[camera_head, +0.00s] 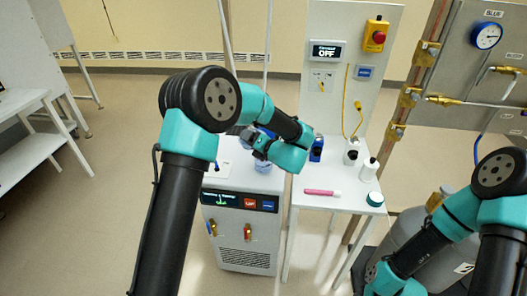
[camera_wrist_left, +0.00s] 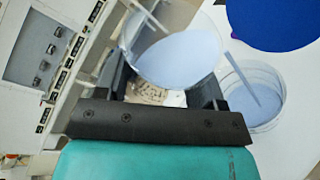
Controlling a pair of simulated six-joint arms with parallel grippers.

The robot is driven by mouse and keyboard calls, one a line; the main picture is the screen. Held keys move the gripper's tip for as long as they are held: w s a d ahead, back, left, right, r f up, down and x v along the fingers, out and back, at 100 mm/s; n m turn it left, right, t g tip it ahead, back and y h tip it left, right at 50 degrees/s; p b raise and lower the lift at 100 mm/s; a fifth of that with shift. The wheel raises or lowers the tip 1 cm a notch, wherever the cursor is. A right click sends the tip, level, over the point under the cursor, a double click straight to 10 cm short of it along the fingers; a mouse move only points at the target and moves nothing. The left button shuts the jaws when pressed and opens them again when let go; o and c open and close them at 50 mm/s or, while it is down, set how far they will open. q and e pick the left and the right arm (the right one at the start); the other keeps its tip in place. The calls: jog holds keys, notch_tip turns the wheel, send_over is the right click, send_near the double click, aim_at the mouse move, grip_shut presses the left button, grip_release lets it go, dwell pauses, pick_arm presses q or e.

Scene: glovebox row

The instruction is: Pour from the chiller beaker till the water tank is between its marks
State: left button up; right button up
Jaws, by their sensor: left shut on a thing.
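My left gripper (camera_head: 250,141) is over the top of the white chiller (camera_head: 240,222) in the head view. In the left wrist view its fingers (camera_wrist_left: 167,98) are shut on a clear glass beaker (camera_wrist_left: 178,58) holding pale blue liquid. The liquid lies close to one side of the rim; I cannot tell the exact tilt. A second clear round vessel (camera_wrist_left: 256,98) with pale blue liquid and a thin rod stands beside it. A glassy vessel (camera_head: 263,166) shows under the gripper in the head view. I cannot make out the tank's marks. My right gripper is out of view.
Right of the chiller, a white table (camera_head: 325,205) bears a pink tube (camera_head: 322,192), a blue bottle (camera_head: 317,150), white bottles (camera_head: 369,170) and a green-rimmed lid (camera_head: 375,199). A panel with a red button (camera_head: 376,36) stands behind. A grey cylinder (camera_head: 415,235) is near my right arm.

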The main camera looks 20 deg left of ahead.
pick_arm(q)
jog(key=shift+f+m+t+y, duration=0.15)
jog(key=shift+f+m+y, duration=0.25)
jog(key=shift+m, duration=0.35)
jog(key=shift+f+m+t+y, duration=0.15)
jog(key=shift+f+m+y, duration=0.2)
jog(key=shift+m, duration=0.4)
dwell(4.7)
jog(key=shift+r+m, duration=0.35)
jog(key=shift+m, duration=0.05)
dwell(1.3)
